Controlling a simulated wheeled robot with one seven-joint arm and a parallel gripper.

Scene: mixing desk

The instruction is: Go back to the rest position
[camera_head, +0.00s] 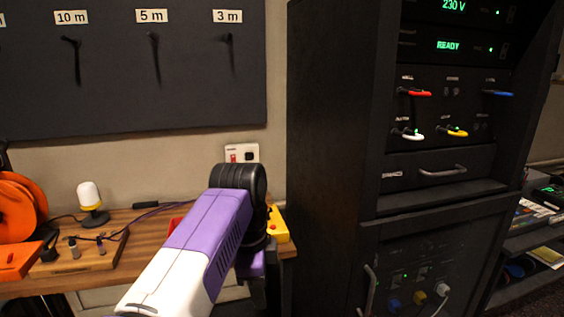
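My arm, purple and white with black joints, reaches in from the bottom of the head view. It bends at a black joint over the right end of the wooden bench (150,228). Its far part points down, and my gripper (259,292) shows only in part at the lower end, dark and mostly hidden behind the arm. I cannot tell whether its fingers are open or shut, or whether they hold anything. A yellow box with a red button (278,225) sits just right of the arm's wrist, partly covered by it.
A black rack (335,150) with lit displays and coloured plugs stands close on the right. On the bench are a lamp (91,200), a wooden block with small plugs (80,262) and an orange reel (20,210). A dark board with hooks (120,100) hangs behind.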

